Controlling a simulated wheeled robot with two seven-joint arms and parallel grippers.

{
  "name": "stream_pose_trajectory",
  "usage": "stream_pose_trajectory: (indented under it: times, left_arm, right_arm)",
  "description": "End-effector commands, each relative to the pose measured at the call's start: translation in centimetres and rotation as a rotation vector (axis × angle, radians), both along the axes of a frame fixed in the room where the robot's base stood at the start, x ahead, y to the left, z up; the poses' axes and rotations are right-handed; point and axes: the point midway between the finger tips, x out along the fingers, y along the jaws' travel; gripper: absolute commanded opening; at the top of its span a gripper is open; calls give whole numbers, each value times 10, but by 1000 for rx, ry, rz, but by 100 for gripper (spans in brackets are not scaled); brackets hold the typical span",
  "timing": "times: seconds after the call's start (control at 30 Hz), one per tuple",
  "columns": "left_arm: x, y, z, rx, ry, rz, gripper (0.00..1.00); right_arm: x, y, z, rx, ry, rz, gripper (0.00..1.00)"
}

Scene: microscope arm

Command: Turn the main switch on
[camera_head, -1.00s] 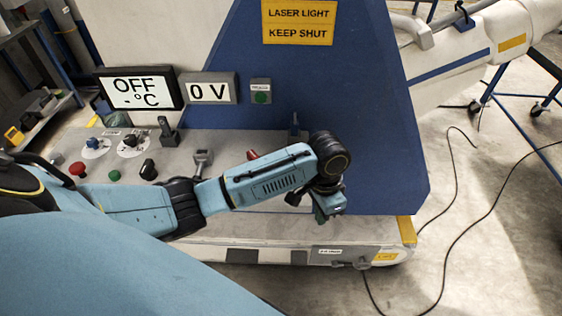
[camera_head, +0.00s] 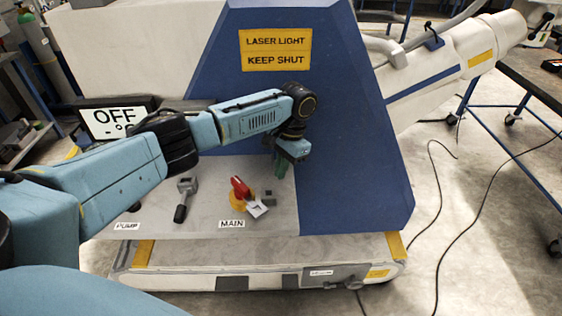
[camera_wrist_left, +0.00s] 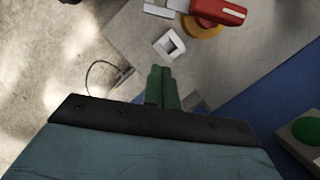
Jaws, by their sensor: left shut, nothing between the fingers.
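The main switch (camera_head: 240,190) has a red handle on a yellow round base, on the grey sloping panel above the label MAIN (camera_head: 231,224). A pale metal tab (camera_head: 258,208) sticks out at its lower right. In the left wrist view the red handle (camera_wrist_left: 222,11) is at the top edge, with part of the yellow base. My left gripper (camera_head: 281,168) has green fingers, shut and empty, above and to the right of the switch and apart from it. The fingers (camera_wrist_left: 161,84) also show in the left wrist view, below the switch. My right gripper is not in view.
A small square socket-like piece (camera_wrist_left: 169,45) sits between fingers and switch. The pump lever (camera_head: 184,196) stands left of the switch. The blue housing (camera_head: 350,170) rises close to the gripper's right. The display (camera_head: 115,118) reads OFF. My left arm hides part of the panel.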

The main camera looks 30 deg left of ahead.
Motion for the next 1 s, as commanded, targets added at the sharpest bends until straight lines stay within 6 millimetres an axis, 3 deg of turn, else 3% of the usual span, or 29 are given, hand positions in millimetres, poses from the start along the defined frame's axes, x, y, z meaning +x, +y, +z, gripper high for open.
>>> stream_pose_trajectory:
  times: [0.23, 0.53, 1.0]
  left_arm:
    - [-14, 5, -55, 1, 4, 0, 0]
    - [-44, 17, -49, 0, 0, -2, 0]
    - [-50, 19, -51, 0, 0, -1, 0]
  right_arm:
    - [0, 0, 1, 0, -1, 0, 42]
    - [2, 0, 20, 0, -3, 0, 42]
    - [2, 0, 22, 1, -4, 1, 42]
